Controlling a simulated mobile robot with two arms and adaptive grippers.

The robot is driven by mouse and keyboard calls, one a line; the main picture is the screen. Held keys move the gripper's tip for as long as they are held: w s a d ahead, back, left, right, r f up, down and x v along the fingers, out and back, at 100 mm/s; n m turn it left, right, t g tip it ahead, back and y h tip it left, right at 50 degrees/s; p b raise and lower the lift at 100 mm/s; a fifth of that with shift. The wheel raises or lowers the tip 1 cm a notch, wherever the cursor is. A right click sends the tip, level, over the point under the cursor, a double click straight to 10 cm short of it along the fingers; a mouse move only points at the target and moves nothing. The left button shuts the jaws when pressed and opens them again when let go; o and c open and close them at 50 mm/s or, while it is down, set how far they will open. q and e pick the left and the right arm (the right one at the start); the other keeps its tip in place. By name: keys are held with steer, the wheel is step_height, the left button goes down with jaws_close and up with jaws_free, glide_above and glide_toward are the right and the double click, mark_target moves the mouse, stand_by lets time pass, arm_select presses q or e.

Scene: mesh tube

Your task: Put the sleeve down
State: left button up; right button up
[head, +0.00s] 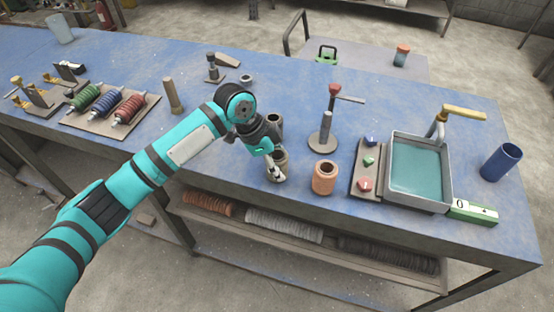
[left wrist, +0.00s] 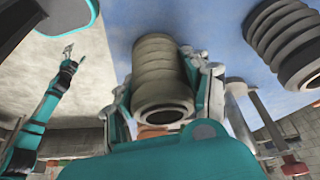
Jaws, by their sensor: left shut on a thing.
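The beige ribbed sleeve (left wrist: 160,75) is between the two fingers of my left gripper (left wrist: 165,85) in the left wrist view, with its dark round opening facing the camera. In the head view my left gripper (head: 272,170) is shut on this sleeve (head: 281,158) near the bench's front edge. The sleeve looks about upright; I cannot tell whether its lower end touches the bench. A dark grey ribbed sleeve (head: 275,124) stands just behind; a grey ribbed one shows in the left wrist view (left wrist: 285,42). My right gripper (left wrist: 68,56) is small at the left there.
Farther right are a block board (head: 356,180), a water tray (head: 448,188) and a blue cup (head: 501,162). A spool board (head: 150,103) lies left.

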arm_select(q)
steer(key=shift+f, duration=0.1)
steer(key=o, duration=1.2)
steer(key=b+v, duration=0.2)
steer(key=v, duration=1)
